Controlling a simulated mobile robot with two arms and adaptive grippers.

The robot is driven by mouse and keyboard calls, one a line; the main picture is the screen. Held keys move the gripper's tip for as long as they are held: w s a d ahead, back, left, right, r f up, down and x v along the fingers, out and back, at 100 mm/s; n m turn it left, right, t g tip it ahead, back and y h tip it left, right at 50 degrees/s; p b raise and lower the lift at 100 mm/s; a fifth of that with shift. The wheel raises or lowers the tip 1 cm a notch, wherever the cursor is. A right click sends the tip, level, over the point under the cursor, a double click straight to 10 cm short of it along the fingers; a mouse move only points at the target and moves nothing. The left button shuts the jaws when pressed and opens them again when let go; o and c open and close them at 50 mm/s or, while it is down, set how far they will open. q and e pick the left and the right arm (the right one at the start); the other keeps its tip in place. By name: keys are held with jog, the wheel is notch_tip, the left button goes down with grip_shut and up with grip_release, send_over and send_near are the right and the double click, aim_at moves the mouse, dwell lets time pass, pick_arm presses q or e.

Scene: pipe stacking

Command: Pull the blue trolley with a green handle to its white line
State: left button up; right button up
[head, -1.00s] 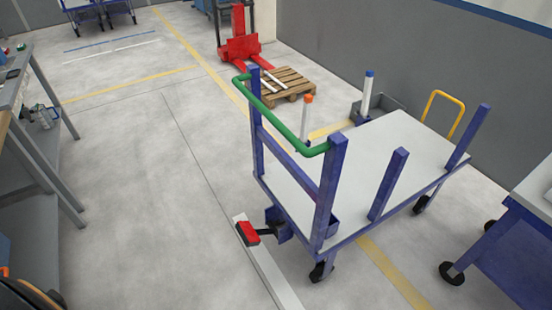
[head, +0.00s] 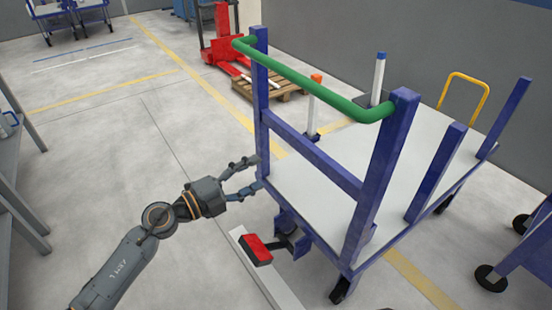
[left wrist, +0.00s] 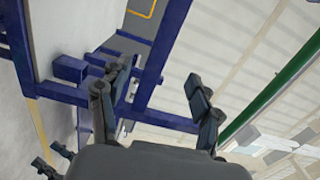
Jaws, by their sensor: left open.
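The blue trolley (head: 375,200) with a grey-white deck stands right of centre in the head view. Its green handle (head: 310,83) spans the tops of its two near posts. A red pedal (head: 256,249) sticks out low at its near end, over a white strip (head: 240,236) on the floor. My left gripper (head: 256,174) is open and empty, left of the trolley's near end and below the handle. In the left wrist view the open fingers (left wrist: 158,92) show in front of blue frame bars, with the green handle (left wrist: 268,92) to the right.
A red pallet truck (head: 222,45) and a wooden pallet (head: 268,88) stand behind. Another blue trolley (head: 530,250) is at the right edge. A grey bench (head: 18,190) is at the left. A white line (head: 80,55) and a blue line lie far left. The floor between is clear.

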pick_arm(q)
jog(key=m, duration=0.1)
jog(key=b, duration=0.2)
send_near(302, 151)
jog(key=x, duration=0.4)
jog(key=p+x, duration=0.1)
jog(key=x, duration=0.2)
jog(key=shift+d+r, duration=0.1)
jog(key=shift+r, duration=0.05)
jog(key=x, duration=0.2)
jog(key=shift+w+d, duration=0.7)
jog(key=shift+d, duration=0.15)
pick_arm(e)
jog(key=w+a+r+t, duration=0.2)
jog(key=w+r, duration=0.1)
jog(key=w, duration=0.1)
jog(key=shift+w+r+t+y, duration=0.25)
jog(key=shift+t+y, duration=0.05)
jog(key=shift+y, duration=0.1)
pick_arm(q)
grip_shut()
